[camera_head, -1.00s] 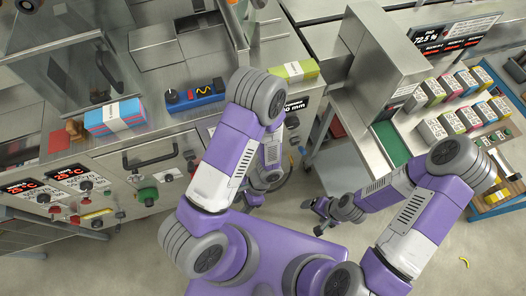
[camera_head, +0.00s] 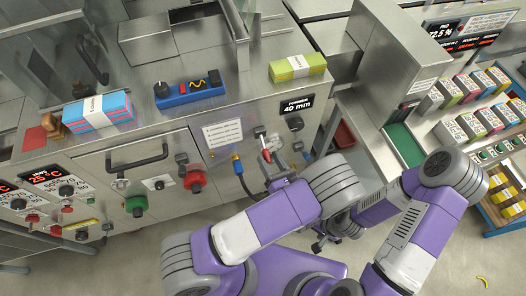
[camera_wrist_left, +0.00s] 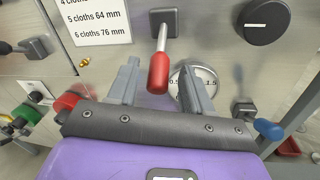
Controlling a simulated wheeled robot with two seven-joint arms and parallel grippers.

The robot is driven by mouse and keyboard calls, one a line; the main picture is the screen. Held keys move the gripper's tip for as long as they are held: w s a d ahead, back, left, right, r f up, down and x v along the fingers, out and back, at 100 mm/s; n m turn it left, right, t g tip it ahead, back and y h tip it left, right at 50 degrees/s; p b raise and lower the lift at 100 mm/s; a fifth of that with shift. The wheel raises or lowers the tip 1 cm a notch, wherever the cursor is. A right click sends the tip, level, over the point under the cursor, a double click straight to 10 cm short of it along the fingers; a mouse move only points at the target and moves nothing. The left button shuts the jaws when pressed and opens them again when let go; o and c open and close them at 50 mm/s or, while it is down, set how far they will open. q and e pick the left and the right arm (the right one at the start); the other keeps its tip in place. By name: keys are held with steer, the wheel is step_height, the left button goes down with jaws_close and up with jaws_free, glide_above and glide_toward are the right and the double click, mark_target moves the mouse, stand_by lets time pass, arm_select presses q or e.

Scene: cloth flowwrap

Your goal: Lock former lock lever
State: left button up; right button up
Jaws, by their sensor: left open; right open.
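The lock lever (camera_wrist_left: 158,73) has a red handle on a metal stem under a dark square mount, and hangs nearly straight down on the machine's front panel. In the head view the lever (camera_head: 266,155) is below the former display reading 40 mm (camera_head: 297,104). My left gripper (camera_wrist_left: 160,68) is open, with one finger on each side of the red handle; whether either touches it I cannot tell. In the head view my left gripper (camera_head: 277,160) is partly hidden by its own arm. My right gripper (camera_head: 325,240) is open, low over the floor.
A black knob (camera_wrist_left: 268,21) is right of the lever, and a round gauge (camera_wrist_left: 197,82) is behind the right finger. A cloth-count label (camera_wrist_left: 97,20) is at left. A red knob (camera_head: 195,181) and a blue fitting (camera_head: 237,163) stick out nearby.

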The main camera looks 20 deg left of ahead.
mark_target(264, 151)
arm_select(q)
steer(key=shift+b+x, duration=0.35)
steer(key=shift+x, duration=1.8)
steer(key=shift+s, duration=0.1)
jaws_close()
